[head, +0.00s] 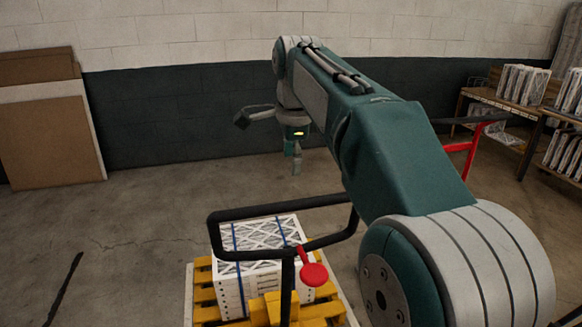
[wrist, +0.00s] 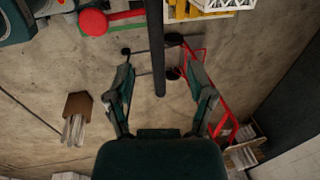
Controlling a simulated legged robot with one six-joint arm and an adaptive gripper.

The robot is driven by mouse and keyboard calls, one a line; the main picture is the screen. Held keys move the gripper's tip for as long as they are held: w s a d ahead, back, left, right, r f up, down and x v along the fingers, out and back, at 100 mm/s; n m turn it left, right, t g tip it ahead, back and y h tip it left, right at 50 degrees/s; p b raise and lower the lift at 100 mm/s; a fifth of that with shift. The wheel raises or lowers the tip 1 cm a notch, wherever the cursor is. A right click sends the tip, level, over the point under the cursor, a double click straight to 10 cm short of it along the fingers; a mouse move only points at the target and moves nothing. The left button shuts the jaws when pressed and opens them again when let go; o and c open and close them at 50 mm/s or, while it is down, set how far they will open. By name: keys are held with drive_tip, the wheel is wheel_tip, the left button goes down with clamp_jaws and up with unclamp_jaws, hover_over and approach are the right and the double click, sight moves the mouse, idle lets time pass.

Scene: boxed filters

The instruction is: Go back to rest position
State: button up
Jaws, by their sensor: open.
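My gripper (head: 295,160) hangs from the end of my raised, bent arm, above and behind the boxed filters in the head view. In the wrist view my gripper (wrist: 161,68) has its two fingers spread wide, with nothing held between them. A dark bar (wrist: 157,45) runs down the picture between the fingers, and I cannot tell how far off it is. The white boxed filters (head: 265,275), with blue straps, sit on a yellow pallet (head: 330,310) below, apart from my gripper.
A black rail (head: 270,204) with a red knob (head: 314,274) crosses in front of the filters. Shelves (head: 490,100) with filters stand at right, near a red cart frame (head: 462,155). Cardboard panels (head: 50,135) lean on the left wall. The left floor is mostly clear.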

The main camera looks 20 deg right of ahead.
drive_tip(key=s+f+n+t, duration=0.1)
drive_tip(key=s+f+n, duration=0.7)
drive_tip(key=s, duration=0.5)
drive_tip(key=s+f+n+t, duration=0.2)
drive_tip(key=s+f+n, duration=0.5)
drive_tip(key=s+n, duration=0.3)
drive_tip(key=s, duration=0.2)
drive_tip(key=shift+s+f, duration=0.4)
